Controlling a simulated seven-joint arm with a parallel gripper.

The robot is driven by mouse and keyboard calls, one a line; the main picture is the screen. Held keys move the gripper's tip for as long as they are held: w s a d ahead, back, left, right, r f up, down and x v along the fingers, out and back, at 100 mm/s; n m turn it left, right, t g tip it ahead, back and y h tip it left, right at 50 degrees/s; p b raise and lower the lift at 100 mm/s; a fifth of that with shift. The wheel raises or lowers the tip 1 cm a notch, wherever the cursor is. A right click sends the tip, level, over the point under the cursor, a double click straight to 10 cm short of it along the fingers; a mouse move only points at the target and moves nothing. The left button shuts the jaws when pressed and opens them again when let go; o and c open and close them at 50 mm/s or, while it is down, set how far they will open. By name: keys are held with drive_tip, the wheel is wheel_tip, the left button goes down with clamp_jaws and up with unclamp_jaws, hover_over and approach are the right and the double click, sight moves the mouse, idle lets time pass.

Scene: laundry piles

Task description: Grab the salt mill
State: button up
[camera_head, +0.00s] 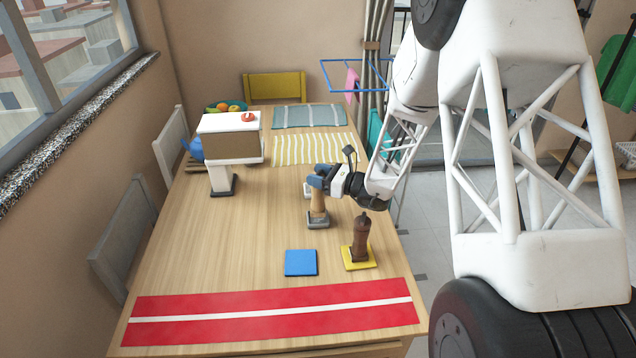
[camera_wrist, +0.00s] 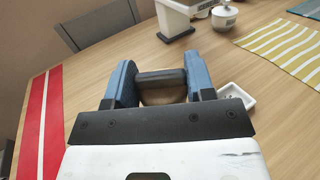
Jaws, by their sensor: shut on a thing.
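A light wooden mill with a grey base (camera_head: 318,212), which I take for the salt mill, is upright over the table. My gripper (camera_head: 319,180) is at its upper part, with its blue fingers shut on it. In the wrist view the fingers (camera_wrist: 163,85) have a dark grey piece of the mill (camera_wrist: 161,77) between them, with tan wood (camera_wrist: 160,97) below. I cannot tell whether the base touches the table. A dark brown mill (camera_head: 361,238) stands apart on a yellow coaster (camera_head: 362,263).
A blue coaster (camera_head: 300,263) and a red runner (camera_head: 270,313) lie in front. A small white dish (camera_wrist: 238,96) is close to the mill. A white stand with a brown box (camera_head: 231,144) is at the back left. Striped mats (camera_head: 313,149) lie behind. The table's left-centre is clear.

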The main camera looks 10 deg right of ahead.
drive_tip(key=shift+r, duration=3.3)
drive_tip(key=shift+s, duration=0.1)
